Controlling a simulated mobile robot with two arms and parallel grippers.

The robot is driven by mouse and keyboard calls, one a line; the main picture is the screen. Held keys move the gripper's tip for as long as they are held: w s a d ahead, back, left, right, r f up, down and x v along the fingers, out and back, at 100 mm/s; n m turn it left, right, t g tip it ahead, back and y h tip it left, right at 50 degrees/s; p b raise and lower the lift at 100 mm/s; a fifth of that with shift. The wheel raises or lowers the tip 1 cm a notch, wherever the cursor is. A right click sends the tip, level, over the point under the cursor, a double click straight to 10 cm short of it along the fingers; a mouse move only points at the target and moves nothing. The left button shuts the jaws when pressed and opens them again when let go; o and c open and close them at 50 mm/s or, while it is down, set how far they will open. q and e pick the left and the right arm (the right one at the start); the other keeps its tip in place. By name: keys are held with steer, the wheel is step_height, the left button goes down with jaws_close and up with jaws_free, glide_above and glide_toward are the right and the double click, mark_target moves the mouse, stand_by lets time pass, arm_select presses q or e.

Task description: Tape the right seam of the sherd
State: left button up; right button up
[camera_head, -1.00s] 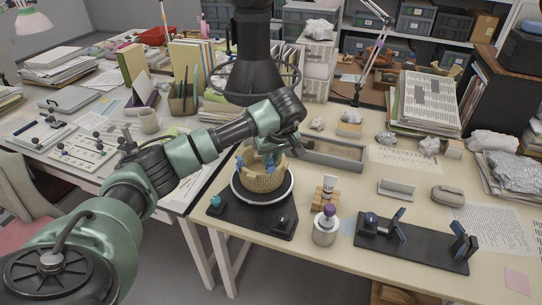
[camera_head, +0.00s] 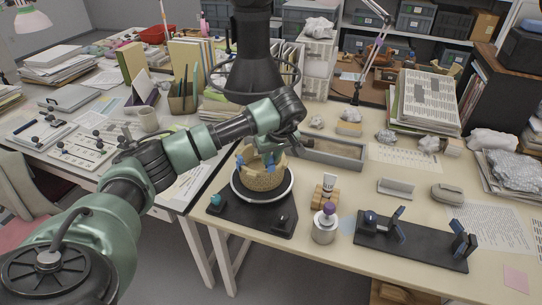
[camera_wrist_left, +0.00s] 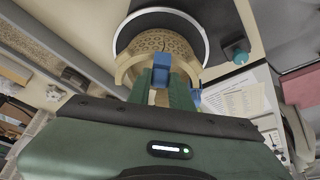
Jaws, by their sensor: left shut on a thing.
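The bowl (camera_head: 262,180), tan and patterned with a broken rim, stands upright on a round white-edged turntable (camera_head: 235,192) with a black base. My left gripper (camera_head: 270,153) reaches down to its rim and is shut, apparently on the sherd at the rim; its fingers hide most of that sherd. In the left wrist view the green fingers (camera_wrist_left: 165,90) overlap the rim of the bowl (camera_wrist_left: 165,43). One blue piece (camera_wrist_left: 158,77) shows at the fingers and another blue piece (camera_wrist_left: 196,98) to their right. The seams are hidden. My right gripper is out of view.
In front right are a purple-topped jar (camera_head: 325,228), a small tube on a wooden block (camera_head: 326,190) and a black stand with blue parts (camera_head: 410,245). A grey tray (camera_head: 335,152) lies behind the bowl. Papers and a book stack (camera_head: 430,100) fill the right back.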

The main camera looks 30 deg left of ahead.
arm_select(q)
steer(key=shift+f+b, duration=0.3)
steer(key=shift+f, duration=0.25)
steer(key=shift+f+b, duration=0.55)
steer(key=shift+f, duration=0.3)
stand_by(1.4)
stand_by(0.5)
steer(key=o, duration=0.9)
steer(key=shift+o, duration=0.2)
steer(key=b+v, duration=0.1)
steer(key=v, duration=0.6)
steer(key=shift+r, duration=0.35)
steer(key=shift+s, duration=0.15)
